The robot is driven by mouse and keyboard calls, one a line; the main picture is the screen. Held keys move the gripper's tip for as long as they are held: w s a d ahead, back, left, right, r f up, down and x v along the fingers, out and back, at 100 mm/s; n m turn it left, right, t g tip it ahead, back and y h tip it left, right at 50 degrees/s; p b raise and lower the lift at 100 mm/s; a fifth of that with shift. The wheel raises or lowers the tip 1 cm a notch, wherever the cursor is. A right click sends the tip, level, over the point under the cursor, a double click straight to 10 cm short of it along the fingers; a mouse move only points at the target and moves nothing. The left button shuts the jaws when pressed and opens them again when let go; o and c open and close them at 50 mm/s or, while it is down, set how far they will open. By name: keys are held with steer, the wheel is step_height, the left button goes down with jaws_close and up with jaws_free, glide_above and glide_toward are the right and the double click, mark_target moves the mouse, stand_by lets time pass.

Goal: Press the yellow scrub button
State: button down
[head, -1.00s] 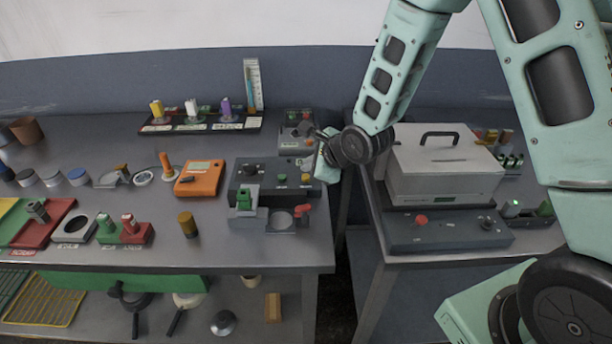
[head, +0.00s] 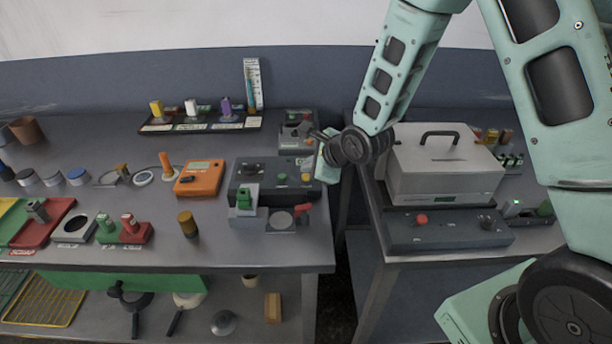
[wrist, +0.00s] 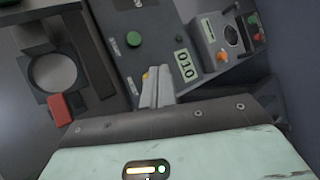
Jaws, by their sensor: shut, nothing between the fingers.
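The yellow button (head: 305,178) sits on the front right of the grey control box (head: 262,165), right of a green button (head: 282,177). In the wrist view, a small part of the yellow button (wrist: 146,75) shows at the left edge of my gripper's fingertips (wrist: 158,72); the rest is hidden behind them. My gripper is shut and empty, with its fingers side by side over the panel next to the yellow button. I cannot tell whether the fingertips touch the button or the panel. The green button (wrist: 134,40) is clear of the fingers.
A small box with an orange button (wrist: 221,55) stands beside the panel. A grey fixture with a red lever (head: 301,209) stands in front of the control box. An orange meter (head: 199,178) lies to its left. A lidded case (head: 444,170) stands on the right table, across a gap.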

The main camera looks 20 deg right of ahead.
steer(key=shift+f, duration=0.3)
steer(key=shift+f+b, duration=0.45)
steer(key=shift+f, duration=0.05)
stand_by(0.6)
steer(key=shift+r, duration=0.15)
steer(key=shift+r+p, duration=0.8)
steer(key=shift+p, duration=0.1)
step_height(320, 180, up, 5)
steer(key=p, duration=0.4)
stand_by(0.5)
stand_by(0.3)
